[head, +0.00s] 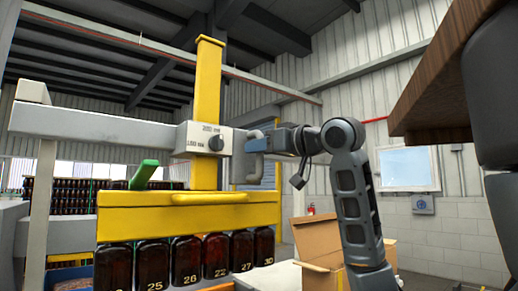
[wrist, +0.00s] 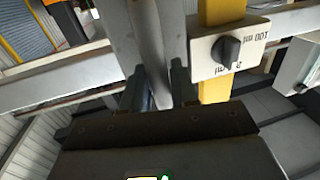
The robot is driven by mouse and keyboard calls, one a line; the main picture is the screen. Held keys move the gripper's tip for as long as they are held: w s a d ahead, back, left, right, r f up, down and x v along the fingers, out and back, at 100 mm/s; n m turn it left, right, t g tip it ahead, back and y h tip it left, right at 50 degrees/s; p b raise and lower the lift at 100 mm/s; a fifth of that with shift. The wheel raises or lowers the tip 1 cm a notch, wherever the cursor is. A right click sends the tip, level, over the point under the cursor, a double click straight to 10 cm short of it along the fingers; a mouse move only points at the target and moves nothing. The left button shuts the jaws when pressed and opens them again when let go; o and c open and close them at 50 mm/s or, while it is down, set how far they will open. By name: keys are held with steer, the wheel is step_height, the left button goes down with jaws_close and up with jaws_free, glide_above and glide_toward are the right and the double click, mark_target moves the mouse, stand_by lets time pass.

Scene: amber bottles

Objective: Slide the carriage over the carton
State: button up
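The carriage (head: 203,139) is a grey-white block with a black knob on a horizontal grey rail; it also shows in the wrist view (wrist: 232,48). A yellow mast (head: 208,80) passes through it down to a yellow lifting head (head: 180,220). A row of numbered amber bottles (head: 186,260) hangs under the head. The open cardboard carton (head: 318,243) stands to the right, lower than the head and partly behind my arm. My gripper (head: 272,142) is at the grey handle (head: 256,160) on the carriage's right side. In the wrist view, its fingers (wrist: 160,88) lie closely either side of the handle.
The rail (head: 90,125) runs across the left, with a post (head: 40,200) at its end. A green lever (head: 144,175) stands above the head. Crates of dark bottles (head: 75,195) are behind at left. A brown board edge (head: 440,70) hangs at upper right.

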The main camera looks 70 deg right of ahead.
jaws_close()
